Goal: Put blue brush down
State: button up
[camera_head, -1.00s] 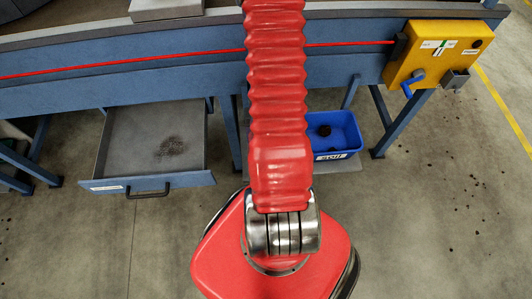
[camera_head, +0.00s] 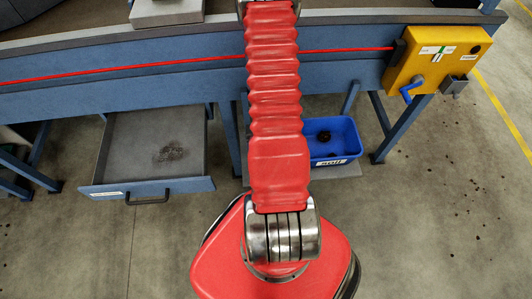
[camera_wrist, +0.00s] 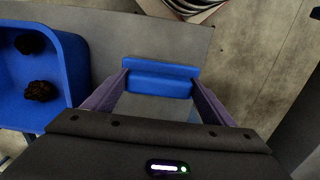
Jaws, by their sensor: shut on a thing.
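My gripper (camera_wrist: 160,86) is shut on the blue brush (camera_wrist: 160,78), whose smooth blue back spans between the two fingertips in the wrist view. The brush is over a flat grey board (camera_wrist: 140,38), to the right of a blue bin. I cannot tell whether it touches the board. In the head view my red arm hides both the gripper and the brush.
The blue bin (camera_head: 346,150), also in the wrist view (camera_wrist: 72,70), holds dark clods. An open drawer (camera_head: 198,150) with dirt inside is on the left. A yellow control box (camera_head: 425,70) with a blue handle is at the right. Blue frame legs (camera_head: 395,136) stand near the bin.

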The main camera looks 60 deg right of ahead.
jog(key=shift+f, duration=1.85)
jog(key=o, duration=1.4)
jog(key=shift+r, duration=0.1)
jog(key=shift+d+r, duration=0.15)
jog(key=shift+r, duration=5.8)
jog(key=shift+w, duration=0.1)
